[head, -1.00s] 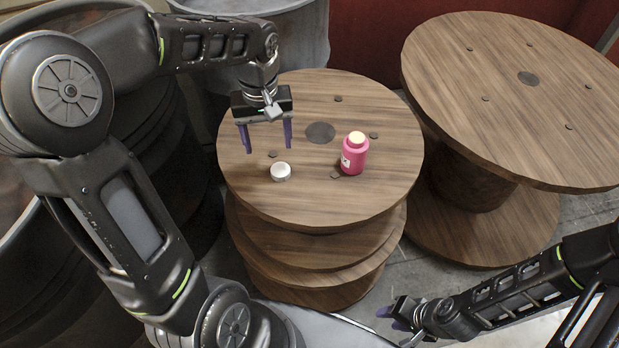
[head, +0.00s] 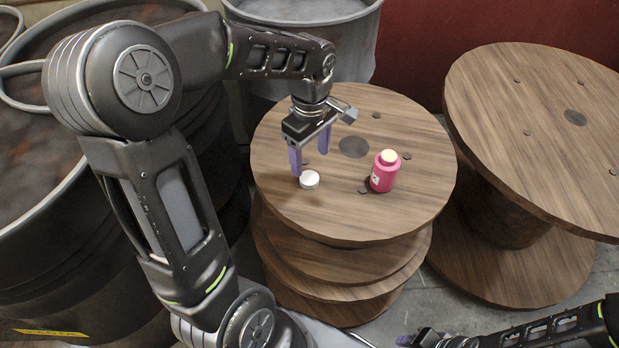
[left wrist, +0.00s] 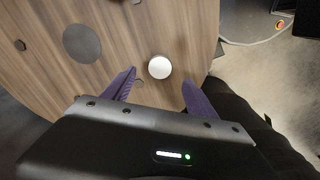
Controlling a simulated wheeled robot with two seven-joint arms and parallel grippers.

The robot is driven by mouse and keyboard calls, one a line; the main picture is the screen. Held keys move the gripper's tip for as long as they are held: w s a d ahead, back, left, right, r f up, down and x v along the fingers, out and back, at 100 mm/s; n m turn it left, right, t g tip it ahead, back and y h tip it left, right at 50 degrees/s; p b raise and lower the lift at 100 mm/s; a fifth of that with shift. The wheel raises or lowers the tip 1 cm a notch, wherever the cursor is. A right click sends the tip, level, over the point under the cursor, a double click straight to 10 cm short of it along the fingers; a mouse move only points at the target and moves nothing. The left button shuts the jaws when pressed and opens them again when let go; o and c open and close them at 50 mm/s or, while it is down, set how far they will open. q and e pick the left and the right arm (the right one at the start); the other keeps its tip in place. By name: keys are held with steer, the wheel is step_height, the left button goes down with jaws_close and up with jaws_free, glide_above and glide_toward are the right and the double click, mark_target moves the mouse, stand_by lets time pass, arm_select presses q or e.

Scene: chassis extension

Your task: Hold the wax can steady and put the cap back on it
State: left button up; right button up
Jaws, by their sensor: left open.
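The pink wax can (head: 384,173) stands upright and uncapped on the wooden spool table (head: 340,222), its pale top showing. The white cap (head: 309,180) lies on the same top, to the left of the can. My left gripper (head: 309,165) is open and empty, pointing down over the table by the cap. In the left wrist view the cap (left wrist: 160,67) shows ahead of and between the two purple fingers (left wrist: 158,92), with nothing held. My right gripper (head: 404,340) is low at the bottom edge, away from the table; its fingers barely show.
A second, larger wooden spool table (head: 530,130) stands to the right, its top bare apart from bolts. Dark barrels (head: 60,240) fill the left side, and a grey drum (head: 350,45) stands behind the table. The table top around the can is clear.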

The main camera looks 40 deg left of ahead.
mark_target(309, 177)
arm_select(q)
steer(key=shift+f, duration=0.8)
steer(key=shift+a+f+b, duration=0.1)
steer(key=shift+f+b, duration=0.35)
steer(key=shift+f, duration=2.2)
steer(key=shift+c, duration=0.3)
steer(key=c, duration=1.3)
